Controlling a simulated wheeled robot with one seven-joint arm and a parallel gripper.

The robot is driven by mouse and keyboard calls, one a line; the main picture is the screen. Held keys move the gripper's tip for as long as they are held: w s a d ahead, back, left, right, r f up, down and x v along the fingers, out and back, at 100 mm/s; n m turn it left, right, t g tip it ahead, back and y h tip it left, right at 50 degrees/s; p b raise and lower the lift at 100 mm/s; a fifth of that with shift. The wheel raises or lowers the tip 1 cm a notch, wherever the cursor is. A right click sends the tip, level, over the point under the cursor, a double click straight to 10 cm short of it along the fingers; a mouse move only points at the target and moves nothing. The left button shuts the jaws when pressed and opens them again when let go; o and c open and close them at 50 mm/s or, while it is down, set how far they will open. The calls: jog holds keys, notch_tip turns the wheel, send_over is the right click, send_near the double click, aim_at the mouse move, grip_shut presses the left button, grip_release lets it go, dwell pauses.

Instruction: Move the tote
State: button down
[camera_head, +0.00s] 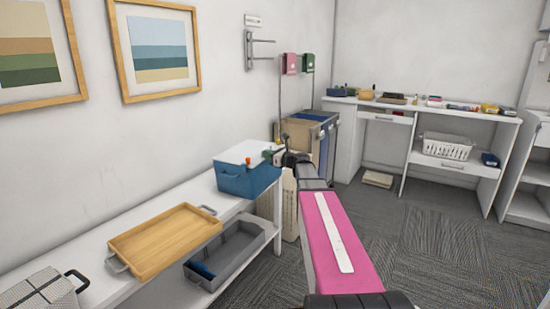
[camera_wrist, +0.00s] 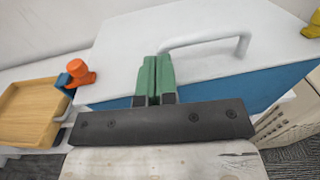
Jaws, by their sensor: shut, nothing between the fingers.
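A blue box with a white lid (camera_head: 247,182) stands on the far end of the white bench; I take it as the tote. In the wrist view its white lid (camera_wrist: 225,70) fills the middle, with a white bar handle (camera_wrist: 210,42) on top. My gripper (camera_wrist: 154,80) has green fingers pressed together with nothing between them. They are over the lid, by the left end of the handle; I cannot tell whether they touch it. In the head view my gripper (camera_head: 267,154) is at the box's right side, partly hidden by my arm.
A wooden tray (camera_head: 165,240) lies on the bench beside the box. A grey bin (camera_head: 225,258) is on the lower shelf. A checked box (camera_head: 40,290) is at the near left. A tall cart (camera_head: 322,125) stands behind my arm. Carpet (camera_head: 440,250) at right is clear.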

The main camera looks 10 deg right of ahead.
aim_at(247, 154)
jog(key=shift+w+a, duration=0.2)
jog(key=shift+w, duration=0.05)
jog(key=x, duration=1.1)
jog(key=shift+w, duration=0.15)
jog(key=shift+w+a, duration=0.2)
jog(key=shift+a, duration=0.1)
